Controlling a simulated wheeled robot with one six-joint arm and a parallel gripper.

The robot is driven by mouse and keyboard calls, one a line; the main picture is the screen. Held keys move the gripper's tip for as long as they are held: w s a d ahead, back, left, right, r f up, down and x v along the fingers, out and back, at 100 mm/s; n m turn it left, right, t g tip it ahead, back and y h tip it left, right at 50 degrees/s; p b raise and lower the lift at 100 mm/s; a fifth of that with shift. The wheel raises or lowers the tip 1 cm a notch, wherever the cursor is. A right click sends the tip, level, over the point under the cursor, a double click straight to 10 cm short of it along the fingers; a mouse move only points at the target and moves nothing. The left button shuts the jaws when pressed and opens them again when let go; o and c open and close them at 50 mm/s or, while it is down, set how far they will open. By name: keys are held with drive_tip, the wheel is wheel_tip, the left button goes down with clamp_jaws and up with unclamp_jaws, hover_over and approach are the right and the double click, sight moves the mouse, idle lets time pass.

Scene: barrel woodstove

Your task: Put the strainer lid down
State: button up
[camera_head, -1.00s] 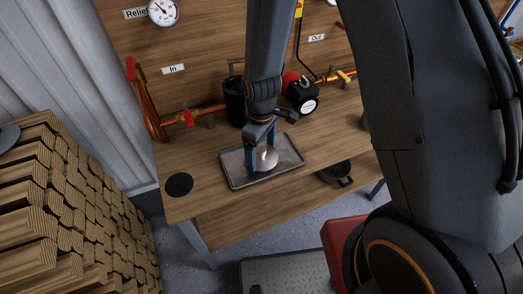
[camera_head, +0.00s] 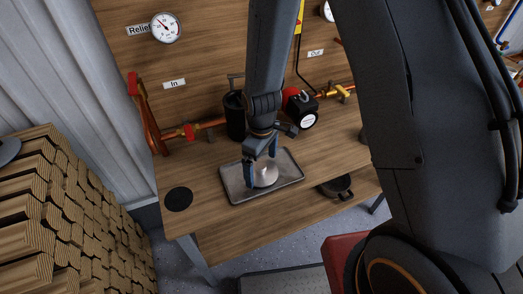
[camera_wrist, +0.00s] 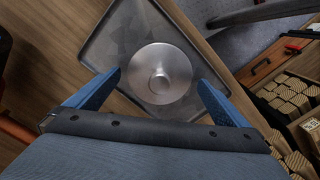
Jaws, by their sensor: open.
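The strainer lid (camera_head: 265,176) is a round, silvery disc with a raised knob at its centre. It lies in a grey metal tray (camera_head: 291,178) on the wooden bench. In the wrist view the lid (camera_wrist: 172,84) rests within the tray (camera_wrist: 97,50), with its knob facing me. My gripper (camera_head: 261,174) is over the tray with blue fingers open. In the wrist view my gripper (camera_wrist: 161,82) has its fingertips spread wide on either side of the near part of the lid, and nothing is held between them.
A black round pad (camera_head: 178,199) lies on the bench left of the tray. A black cylinder (camera_head: 236,116), pipes with red valves (camera_head: 188,132) and a red-and-black pump (camera_head: 301,108) stand behind. Stacked firewood (camera_head: 62,205) is at left.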

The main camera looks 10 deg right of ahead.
sight(261, 166)
wheel_tip(261, 166, up, 11)
drive_tip(key=b, duration=0.3)
drive_tip(key=s+d+r+m, duration=0.2)
drive_tip(key=s+d+m, duration=0.1)
drive_tip(key=d+m, duration=0.2)
drive_tip(key=s+d+r+m+t, duration=0.1)
drive_tip(key=s+d+r+m, duration=0.2)
drive_tip(key=d, duration=0.4)
drive_tip(key=shift+s+d+r+m+t, duration=0.35)
drive_tip(key=shift+s+m, duration=0.45)
drive_tip(key=shift+m, duration=0.4)
drive_tip(key=shift+f, duration=0.4)
